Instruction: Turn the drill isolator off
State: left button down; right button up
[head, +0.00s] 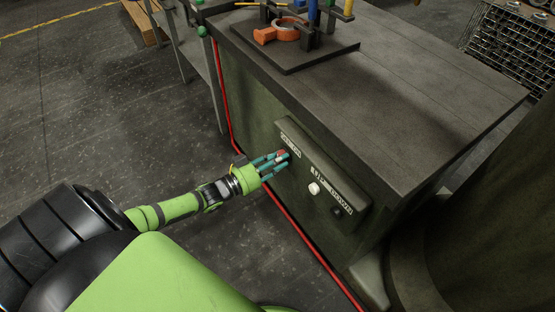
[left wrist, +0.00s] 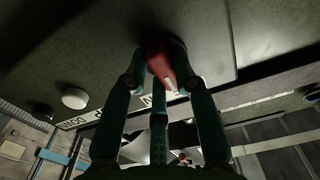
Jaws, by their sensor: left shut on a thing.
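The isolator is a red knob (head: 281,154) at the left end of a dark control panel (head: 361,215) on the side of the workbench. A white label sits just above it. My left gripper (head: 280,160) reaches in from the left and its teal fingers are shut on the red knob. In the left wrist view (left wrist: 160,85) the fingers close around the red knob (left wrist: 158,60), which has a pale mark at its lower end. My right gripper is in neither view.
On the same panel are a white button (head: 314,188) and a black button (head: 337,211). The bench top (head: 400,75) carries a dark plate with an orange casting (head: 277,32). A red line (head: 296,228) runs low along the bench. Open floor (head: 110,110) lies to the left.

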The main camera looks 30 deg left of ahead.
pick_arm(q)
jog(key=c, duration=1)
grip_release()
jog(key=v, duration=1.2)
